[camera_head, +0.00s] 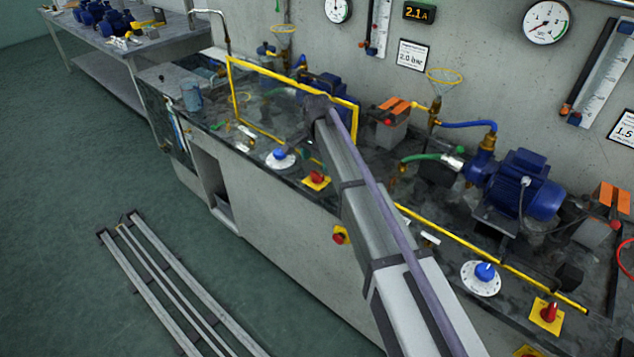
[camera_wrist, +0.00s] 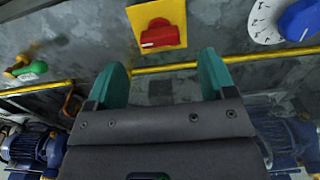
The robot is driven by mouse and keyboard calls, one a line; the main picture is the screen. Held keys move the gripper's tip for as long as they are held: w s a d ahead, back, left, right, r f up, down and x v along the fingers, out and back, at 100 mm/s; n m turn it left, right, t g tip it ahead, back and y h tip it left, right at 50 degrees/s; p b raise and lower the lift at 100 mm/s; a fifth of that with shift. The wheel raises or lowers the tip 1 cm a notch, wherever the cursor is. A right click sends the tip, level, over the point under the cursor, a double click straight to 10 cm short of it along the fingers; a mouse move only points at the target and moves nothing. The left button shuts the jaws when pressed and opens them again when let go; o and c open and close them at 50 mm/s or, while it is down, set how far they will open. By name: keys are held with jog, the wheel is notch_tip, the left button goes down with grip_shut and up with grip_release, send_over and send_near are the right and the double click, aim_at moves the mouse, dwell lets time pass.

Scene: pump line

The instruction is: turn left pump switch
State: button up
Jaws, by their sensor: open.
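The left pump switch (camera_head: 316,179) is a red rotary knob on a yellow square plate, on the bench front left of my arm in the head view. A red knob on a yellow plate (camera_wrist: 160,36) also shows in the wrist view, at the top centre, just beyond the fingertips. My gripper (camera_wrist: 163,64) is open, with its two teal fingers apart and nothing between them. The fingers do not touch the knob. In the head view my arm reaches over the bench near the left switch, and my gripper is largely hidden there.
A white dial with a blue knob (camera_head: 281,157) sits left of the switch. A yellow frame (camera_head: 294,74) stands behind it, and a yellow rail (camera_wrist: 190,65) crosses near the fingers. A red-and-yellow button (camera_head: 341,235) is on the front panel. A second switch (camera_head: 548,311) is at the right.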

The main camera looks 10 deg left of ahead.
aim_at(317, 173)
notch_tip(317, 173, down, 6)
jog(key=b, duration=0.3)
jog(key=shift+r+b, duration=0.2)
jog(key=shift+b, duration=0.1)
jog(key=shift+r, duration=0.15)
jog(key=c, duration=0.9)
jog(key=shift+c, duration=0.2)
